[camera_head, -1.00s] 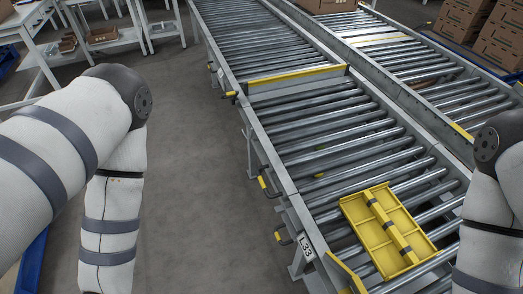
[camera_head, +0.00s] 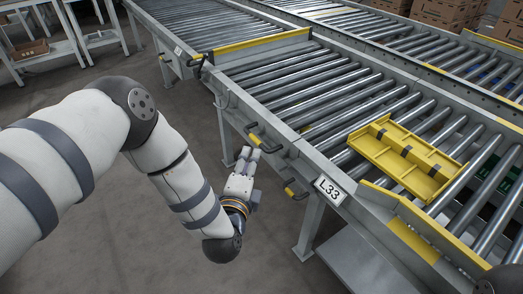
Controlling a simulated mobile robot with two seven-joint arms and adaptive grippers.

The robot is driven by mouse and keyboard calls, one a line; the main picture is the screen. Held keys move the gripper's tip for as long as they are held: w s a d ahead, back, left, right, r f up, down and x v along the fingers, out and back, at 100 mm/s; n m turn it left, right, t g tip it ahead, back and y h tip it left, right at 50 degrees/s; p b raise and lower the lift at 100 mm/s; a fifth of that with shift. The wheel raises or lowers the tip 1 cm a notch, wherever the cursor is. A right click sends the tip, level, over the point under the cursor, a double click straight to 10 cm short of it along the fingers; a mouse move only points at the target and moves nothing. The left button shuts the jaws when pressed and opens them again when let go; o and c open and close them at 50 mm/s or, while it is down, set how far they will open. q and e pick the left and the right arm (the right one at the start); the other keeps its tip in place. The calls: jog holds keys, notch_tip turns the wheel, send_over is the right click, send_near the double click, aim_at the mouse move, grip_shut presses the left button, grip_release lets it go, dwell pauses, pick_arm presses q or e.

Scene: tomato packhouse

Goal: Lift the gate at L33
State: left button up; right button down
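The L33 sign (camera_head: 329,190) is on the near side of the roller conveyor. A yellow ribbed panel (camera_head: 405,158) with dark straps lies flat across the rollers just beyond it. A yellow-edged side section (camera_head: 425,222) runs right of the sign. I cannot tell which of these yellow parts is the gate. Yellow-and-black handles stick out from the near frame, one above left (camera_head: 264,144) and one beside the sign (camera_head: 295,190). My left gripper (camera_head: 249,157) is low beside the frame, close to the upper handle. Contact and finger opening are unclear. My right gripper is out of view.
The conveyor frame (camera_head: 290,137) and its legs border the floor on the right. A yellow crossbar (camera_head: 262,41) spans the rollers farther back. Stacked cartons (camera_head: 450,12) stand beyond. A white table (camera_head: 40,58) is at upper left. The floor (camera_head: 120,235) around my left arm is open.

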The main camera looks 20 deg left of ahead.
aim_at(256, 143)
pick_arm(q)
jog(key=w+b, duration=0.1)
jog(key=w, duration=0.2)
jog(key=w+a+f+b, duration=0.1)
jog(key=w, duration=0.2)
jog(key=w+b, duration=0.1)
jog(key=w, duration=0.2)
jog(key=shift+w+a+f, duration=0.15)
jog(key=shift+a+f, duration=0.05)
jog(key=shift+f, duration=0.2)
jog(key=shift+w+r, duration=0.1)
jog(key=shift+w, duration=0.3)
grip_shut()
